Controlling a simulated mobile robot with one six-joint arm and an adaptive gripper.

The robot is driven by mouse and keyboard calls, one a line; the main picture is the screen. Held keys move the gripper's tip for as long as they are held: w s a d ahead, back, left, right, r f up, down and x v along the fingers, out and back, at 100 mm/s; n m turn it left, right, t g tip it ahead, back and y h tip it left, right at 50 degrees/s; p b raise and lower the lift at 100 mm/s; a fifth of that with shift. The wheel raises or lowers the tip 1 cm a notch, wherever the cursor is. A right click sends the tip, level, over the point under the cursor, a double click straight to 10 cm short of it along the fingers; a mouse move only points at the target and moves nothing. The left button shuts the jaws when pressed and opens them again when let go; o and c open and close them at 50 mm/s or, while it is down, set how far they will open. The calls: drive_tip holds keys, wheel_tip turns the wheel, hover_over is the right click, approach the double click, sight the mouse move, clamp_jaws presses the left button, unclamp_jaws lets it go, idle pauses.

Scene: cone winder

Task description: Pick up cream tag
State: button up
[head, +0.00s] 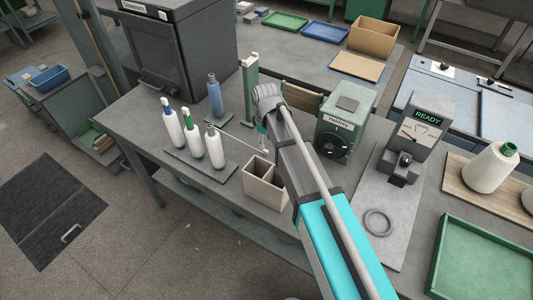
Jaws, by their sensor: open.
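I cannot make out a cream tag for certain in the head view. My arm reaches from the lower right up over the bench, and my gripper (262,146) hangs below its wrist, mostly hidden and very small in the picture. It is open. It is behind the cream two-compartment box (257,190), near the end of a thin pale rod (235,138). I see nothing held in it. My arm hides part of the bench behind it.
Several bottles (192,135) stand on a dark base left of the box. A green post (250,85) stands behind my wrist. A green machine (343,125) and a gauge reading READY (427,114) are at the right. A grey ring (378,222) lies nearer.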

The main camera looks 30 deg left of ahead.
sight(266, 150)
drive_tip(key=shift+s+f+b, duration=0.2)
drive_tip(key=shift+f+b, duration=2.25)
drive_tip(key=shift+f, duration=0.1)
drive_tip(key=c, duration=0.8)
